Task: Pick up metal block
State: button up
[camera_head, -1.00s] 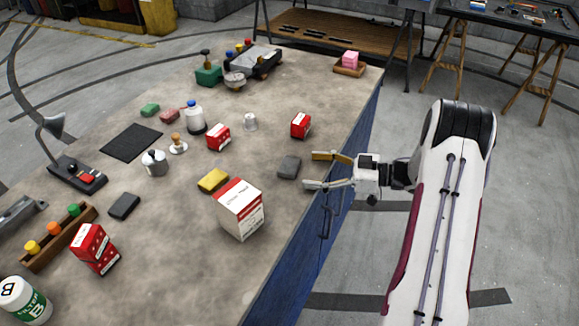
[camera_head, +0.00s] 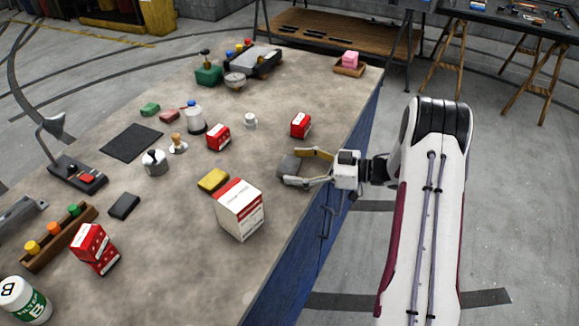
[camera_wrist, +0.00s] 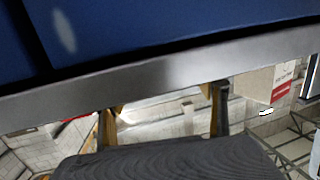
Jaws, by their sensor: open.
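In the wrist view, both fingers of my gripper (camera_wrist: 164,115) are spread apart; the block cannot be made out clearly there.
A red and white box (camera_head: 240,213) stands to the lower left of the block, with a yellow block (camera_head: 213,180) beside it. A smaller red box (camera_head: 301,125) and a white cup (camera_head: 250,121) are beyond it. The blue cabinet side (camera_head: 285,273) drops below the table edge.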

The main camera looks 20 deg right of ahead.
aim_at(298, 166)
dwell(0.4)
jog(key=c, duration=1.5)
jog(key=shift+r, duration=0.2)
notch_tip(298, 166, up, 10)
jog(key=shift+f, duration=0.15)
